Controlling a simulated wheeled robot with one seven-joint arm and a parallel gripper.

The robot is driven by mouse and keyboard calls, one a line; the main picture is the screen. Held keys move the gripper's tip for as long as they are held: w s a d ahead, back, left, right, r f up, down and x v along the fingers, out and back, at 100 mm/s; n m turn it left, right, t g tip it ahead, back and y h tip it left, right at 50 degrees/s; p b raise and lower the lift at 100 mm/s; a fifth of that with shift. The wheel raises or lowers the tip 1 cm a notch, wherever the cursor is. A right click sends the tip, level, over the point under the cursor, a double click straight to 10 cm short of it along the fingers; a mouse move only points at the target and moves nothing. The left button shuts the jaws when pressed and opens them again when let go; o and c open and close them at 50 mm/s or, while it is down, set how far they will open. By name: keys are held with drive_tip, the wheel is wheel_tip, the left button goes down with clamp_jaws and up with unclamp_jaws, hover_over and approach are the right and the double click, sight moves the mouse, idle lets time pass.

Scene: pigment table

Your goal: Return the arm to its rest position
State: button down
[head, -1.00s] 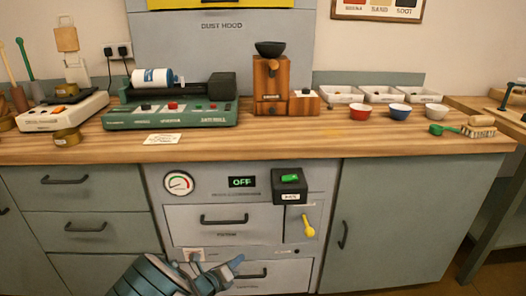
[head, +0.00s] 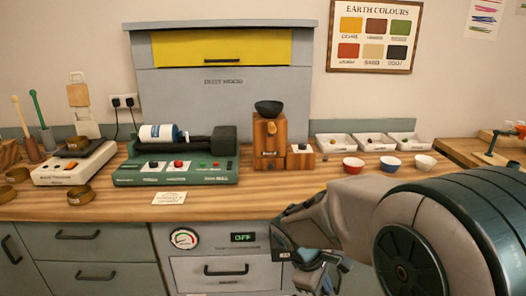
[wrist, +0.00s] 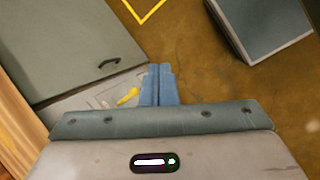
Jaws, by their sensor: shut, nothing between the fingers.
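My gripper (head: 322,279) is low in front of the cabinet, right of the drawer unit, in the head view. My own arm covers the lower right of that view. In the wrist view the blue fingers of my gripper (wrist: 158,84) are together with nothing between them. They point down past the cabinet front toward the brown floor. No object is held.
The wooden worktop (head: 240,205) carries a green roller machine (head: 180,165), a wooden grinder (head: 269,140), a scale (head: 75,165) and several small bowls. The cabinet (wrist: 75,45) and a yellow lever (wrist: 128,96) are close to my fingers. Open floor (wrist: 200,75) lies beyond.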

drive_tip(key=s+r+m+t+y+p, duration=0.2)
drive_tip(key=s+r+m+y+p, duration=0.2)
drive_tip(key=s+r+m+p, duration=0.3)
drive_tip(key=shift+s+d+r+m+y, duration=0.4)
drive_tip(key=shift+s+r+m, duration=1.85)
drive_tip(key=shift+r, duration=1.8)
drive_tip(key=shift+w, duration=0.1)
